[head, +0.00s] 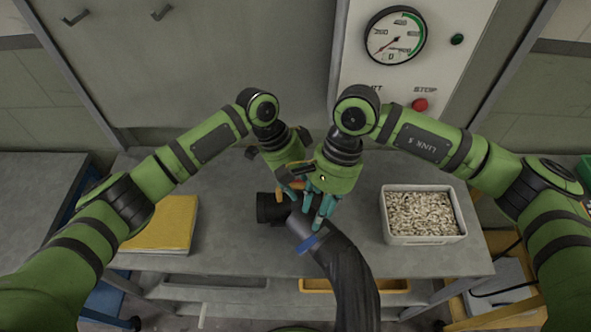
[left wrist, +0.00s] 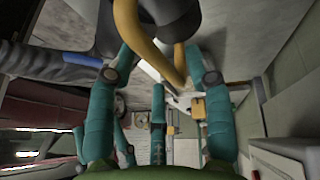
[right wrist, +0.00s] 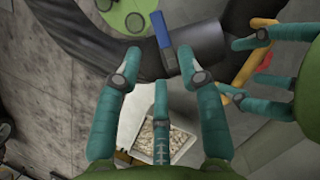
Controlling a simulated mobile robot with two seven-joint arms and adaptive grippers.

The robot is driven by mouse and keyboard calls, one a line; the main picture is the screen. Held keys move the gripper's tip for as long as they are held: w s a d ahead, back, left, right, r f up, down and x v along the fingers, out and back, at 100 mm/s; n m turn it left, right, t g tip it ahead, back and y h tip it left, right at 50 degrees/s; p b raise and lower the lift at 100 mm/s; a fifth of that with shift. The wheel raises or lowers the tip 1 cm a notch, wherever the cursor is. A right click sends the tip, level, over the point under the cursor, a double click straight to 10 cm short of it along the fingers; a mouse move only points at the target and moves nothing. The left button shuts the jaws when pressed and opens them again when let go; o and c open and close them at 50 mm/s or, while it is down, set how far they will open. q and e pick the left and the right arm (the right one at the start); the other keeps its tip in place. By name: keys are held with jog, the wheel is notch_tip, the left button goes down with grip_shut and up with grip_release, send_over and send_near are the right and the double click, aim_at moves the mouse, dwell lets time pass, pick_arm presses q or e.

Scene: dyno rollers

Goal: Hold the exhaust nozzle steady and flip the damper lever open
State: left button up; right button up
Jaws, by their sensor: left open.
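The dark exhaust nozzle (head: 270,208) lies over the bench with a yellow curved handle (left wrist: 132,30), and its hose (head: 350,270) bends toward me. A blue lever (head: 308,244) sits on the grey collar; it also shows in the right wrist view (right wrist: 161,30). My left gripper (left wrist: 160,52) is open, with its fingers on either side of the yellow handle; I cannot tell whether they touch it. My right gripper (head: 324,222) is over the collar, fingers apart; in the right wrist view (right wrist: 160,58) the blue lever appears between its fingertips. The grippers partly hide the nozzle in the head view.
A white bin of pale pellets (head: 423,238) stands on the bench to the right. A yellow folder stack (head: 162,225) lies to the left. A panel with a gauge (head: 394,37) and a red stop button (head: 420,104) stands behind. My two grippers are close together.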

pick_arm(q)
jog(key=shift+x, duration=0.85)
